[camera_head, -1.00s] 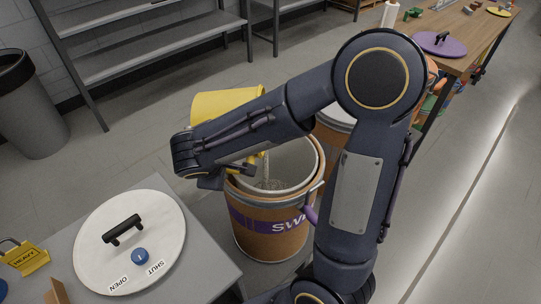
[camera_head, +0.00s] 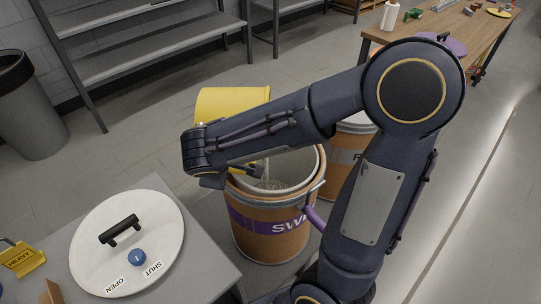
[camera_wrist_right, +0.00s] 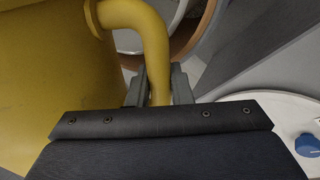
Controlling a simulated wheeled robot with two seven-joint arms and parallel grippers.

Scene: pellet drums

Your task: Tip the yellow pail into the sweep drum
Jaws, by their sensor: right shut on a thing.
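The yellow pail (camera_head: 232,104) hangs over the sweep drum (camera_head: 270,226), tipped well over on its side, partly hidden behind my right arm. The drum is brown with a purple band and a part-hidden label, open at the top, with grey pellets inside. A thin pale streak shows between pail and drum mouth. My right gripper (camera_wrist_right: 158,88) is shut on the pail's curved yellow handle (camera_wrist_right: 150,35) in the wrist view. In the head view this gripper (camera_head: 243,170) is at the drum's near left rim. My left gripper is not in view.
A white lid (camera_head: 128,243) with a black handle and blue knob lies on the grey table (camera_head: 205,262) at front left. Another brown drum (camera_head: 343,155) stands behind the sweep drum. A dark bin (camera_head: 30,110) and metal shelves (camera_head: 150,62) stand at the back left.

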